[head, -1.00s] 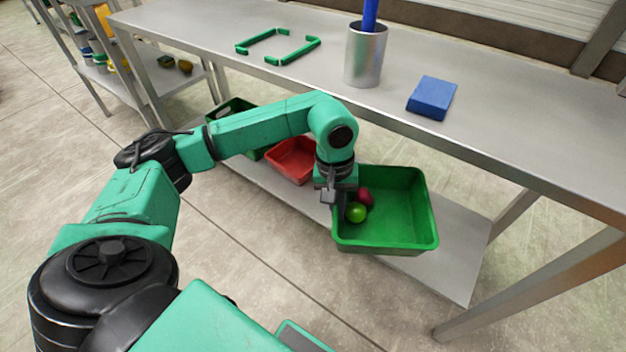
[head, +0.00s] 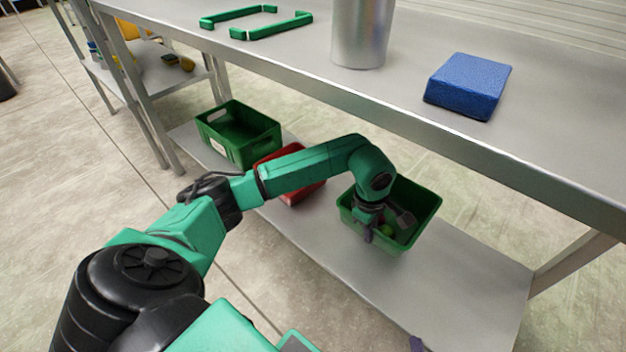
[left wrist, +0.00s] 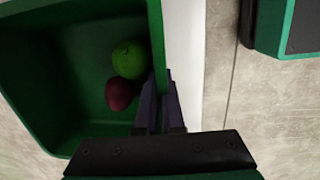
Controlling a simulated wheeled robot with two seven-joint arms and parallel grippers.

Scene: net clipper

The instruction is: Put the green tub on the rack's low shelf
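The green tub (head: 427,213) is over the low shelf (head: 470,275) under the table in the head view. A green fruit (left wrist: 128,59) and a dark red fruit (left wrist: 119,94) lie in it. My left gripper (head: 378,232) is shut on the tub's near side wall. In the left wrist view its fingers (left wrist: 160,105) straddle that wall, one inside and one outside. I cannot tell whether the tub's base touches the shelf. Only a purple tip of what looks like my right gripper (head: 417,343) shows at the bottom edge.
A red bin (head: 305,188) and a dark green crate (head: 238,136) stand on the low shelf left of the tub. The tabletop (head: 400,85) above holds a metal canister (head: 362,30), a blue block (head: 468,86) and green handles (head: 270,28). The shelf's right part is clear.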

